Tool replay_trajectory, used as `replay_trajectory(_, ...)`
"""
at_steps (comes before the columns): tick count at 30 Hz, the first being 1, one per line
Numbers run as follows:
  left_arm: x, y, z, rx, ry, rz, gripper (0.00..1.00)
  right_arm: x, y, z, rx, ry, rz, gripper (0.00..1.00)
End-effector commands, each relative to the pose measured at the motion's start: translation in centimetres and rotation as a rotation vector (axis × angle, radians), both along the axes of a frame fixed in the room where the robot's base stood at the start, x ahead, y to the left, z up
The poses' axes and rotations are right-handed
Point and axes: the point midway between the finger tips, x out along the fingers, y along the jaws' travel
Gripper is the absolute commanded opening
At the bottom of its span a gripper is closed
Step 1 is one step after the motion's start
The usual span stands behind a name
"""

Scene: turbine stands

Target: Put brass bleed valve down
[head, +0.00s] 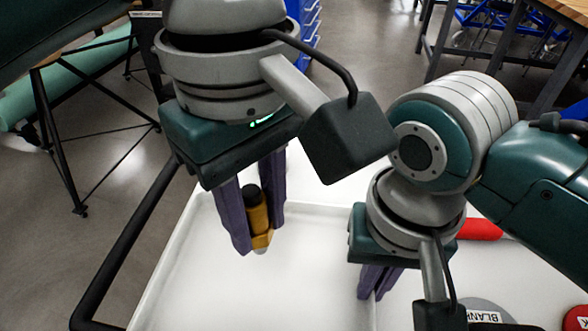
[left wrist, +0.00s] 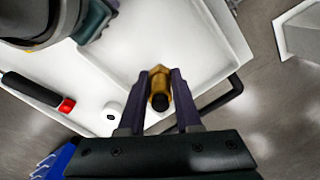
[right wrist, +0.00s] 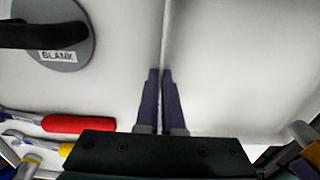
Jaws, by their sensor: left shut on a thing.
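The brass bleed valve (head: 262,238) is a small gold-coloured fitting with a black cap. My left gripper (head: 254,243) is shut on it and holds it over the left part of the white tray (head: 165,268). The valve also shows between the fingers in the left wrist view (left wrist: 159,82), with its black end toward the camera. I cannot tell whether its lower end touches the tray floor. My right gripper (head: 375,290) has its fingers close together and holds nothing. In the right wrist view its fingertips (right wrist: 161,72) are over a thin dividing line of the tray.
A grey disc labelled BLANK (right wrist: 58,58) lies in the right part, near a red-handled tool (right wrist: 78,124). A red round piece (head: 578,318) is at the right edge. The tray floor below the valve is clear. A black bar (head: 125,250) runs along the left side.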

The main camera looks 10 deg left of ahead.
Motion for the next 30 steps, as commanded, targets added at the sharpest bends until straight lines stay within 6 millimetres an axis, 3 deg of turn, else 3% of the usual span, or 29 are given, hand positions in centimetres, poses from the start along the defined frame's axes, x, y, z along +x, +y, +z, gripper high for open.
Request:
replay_trajectory(3, 0.0, 0.1, -2.5, 0.004, 0.002, 0.000, 0.00, 0.0, 0.0, 0.0, 0.000, 0.000, 0.000, 0.00)
replay_trajectory(15, 0.0, 0.1, -7.5, 0.002, 0.000, -0.003, 0.00, 0.0, 0.0, 0.0, 0.001, -0.001, 0.000, 0.00)
replay_trajectory(27, 0.0, 0.0, -8.2, 0.000, 0.000, -0.002, 0.00, 0.0, 0.0, 0.0, 0.001, -0.001, 0.000, 0.00)
replay_trajectory(28, 0.0, 0.0, -8.2, 0.000, 0.000, -0.002, 0.34, 0.0, 0.0, 0.0, 0.001, -0.001, 0.000, 0.00)
replay_trajectory(30, 0.0, 0.0, -8.2, 0.001, -0.001, -0.003, 0.42, 0.0, 0.0, 0.0, 0.001, -0.001, 0.000, 0.00)
